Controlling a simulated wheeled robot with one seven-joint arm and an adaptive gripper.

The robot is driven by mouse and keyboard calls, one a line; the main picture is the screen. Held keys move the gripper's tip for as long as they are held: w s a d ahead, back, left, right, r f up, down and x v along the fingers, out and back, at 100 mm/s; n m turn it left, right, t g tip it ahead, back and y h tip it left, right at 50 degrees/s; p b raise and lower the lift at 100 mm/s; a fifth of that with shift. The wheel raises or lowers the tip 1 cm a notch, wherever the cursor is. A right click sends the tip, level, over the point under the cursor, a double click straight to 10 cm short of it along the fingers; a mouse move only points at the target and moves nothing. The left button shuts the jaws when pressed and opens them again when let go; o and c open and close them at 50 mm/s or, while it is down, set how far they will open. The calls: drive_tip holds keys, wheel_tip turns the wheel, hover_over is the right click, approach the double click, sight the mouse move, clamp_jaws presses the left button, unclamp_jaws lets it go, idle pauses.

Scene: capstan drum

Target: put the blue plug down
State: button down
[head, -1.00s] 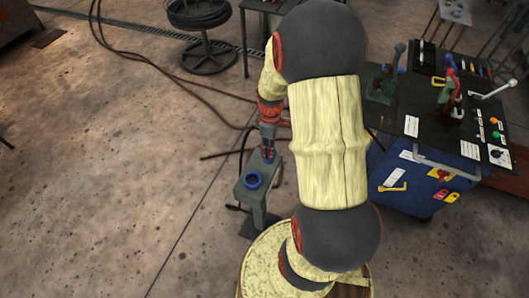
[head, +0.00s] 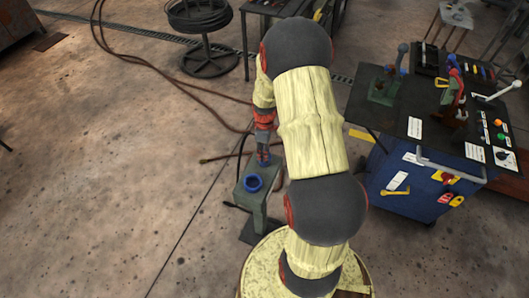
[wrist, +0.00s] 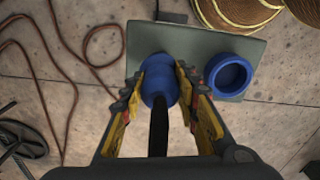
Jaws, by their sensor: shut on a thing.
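The blue plug (wrist: 158,76) is between the fingers of my gripper (wrist: 160,84) in the wrist view, with a black cable running from it toward the camera. My gripper is shut on it. The plug is over the grey-green top of a stand (wrist: 143,38), left of an empty-looking blue ring-shaped socket (wrist: 229,76). In the head view the plug (head: 263,160) shows at the far end of the stand top, below my gripper (head: 263,148), with the blue socket (head: 253,183) nearer. I cannot tell whether the plug touches the top.
A blue cabinet (head: 425,185) with levers and buttons is at the right. Reddish hoses (head: 165,75) lie on the floor behind.

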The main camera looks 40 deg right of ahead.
drive_tip(key=shift+f, duration=0.1)
drive_tip(key=c, duration=1.3)
unclamp_jaws()
drive_tip(key=shift+c, duration=0.2)
